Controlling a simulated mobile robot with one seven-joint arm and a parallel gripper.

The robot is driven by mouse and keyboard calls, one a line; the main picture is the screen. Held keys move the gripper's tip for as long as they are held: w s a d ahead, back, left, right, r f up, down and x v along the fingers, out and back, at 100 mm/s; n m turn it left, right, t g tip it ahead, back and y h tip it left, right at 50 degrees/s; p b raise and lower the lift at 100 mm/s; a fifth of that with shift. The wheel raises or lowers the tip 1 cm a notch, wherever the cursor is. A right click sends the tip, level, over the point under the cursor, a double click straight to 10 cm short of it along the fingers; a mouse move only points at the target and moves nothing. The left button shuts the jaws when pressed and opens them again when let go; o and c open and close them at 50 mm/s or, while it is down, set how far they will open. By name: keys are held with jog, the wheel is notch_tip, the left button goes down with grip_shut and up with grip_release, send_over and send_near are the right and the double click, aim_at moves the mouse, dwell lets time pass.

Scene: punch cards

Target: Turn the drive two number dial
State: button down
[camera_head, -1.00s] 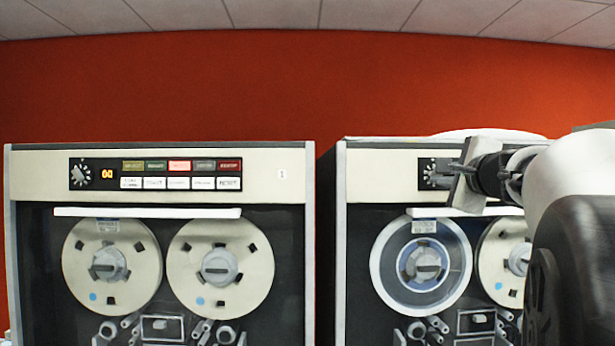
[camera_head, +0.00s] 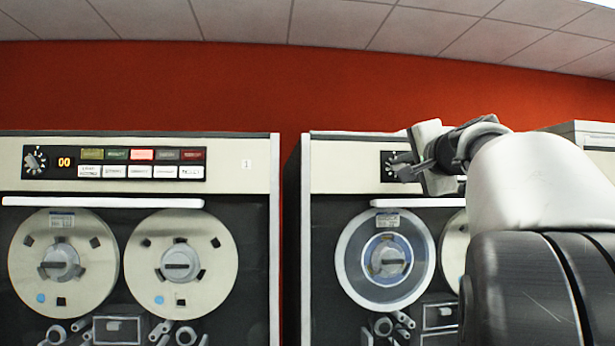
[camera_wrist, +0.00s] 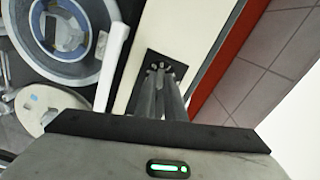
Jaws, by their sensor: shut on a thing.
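Drive two is the right tape cabinet (camera_head: 345,165). Its number dial (camera_head: 389,158) sits on a black panel at the top, partly hidden behind my gripper (camera_head: 402,168). In the wrist view the dial (camera_wrist: 154,67) shows at the tips of my gripper (camera_wrist: 160,78), with white marks around it on the black panel (camera_wrist: 178,62). The two fingers are close together and shut on the dial's knob. The knob itself is mostly hidden between the fingertips, so its setting cannot be read.
A white ledge (camera_head: 418,202) juts out below drive two's panel, above the tape reel (camera_head: 385,262). A red wall stands behind.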

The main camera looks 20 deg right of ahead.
jog(key=shift+n, duration=0.4)
jog(key=c, duration=1.8)
grip_release()
jog(key=shift+c, duration=0.2)
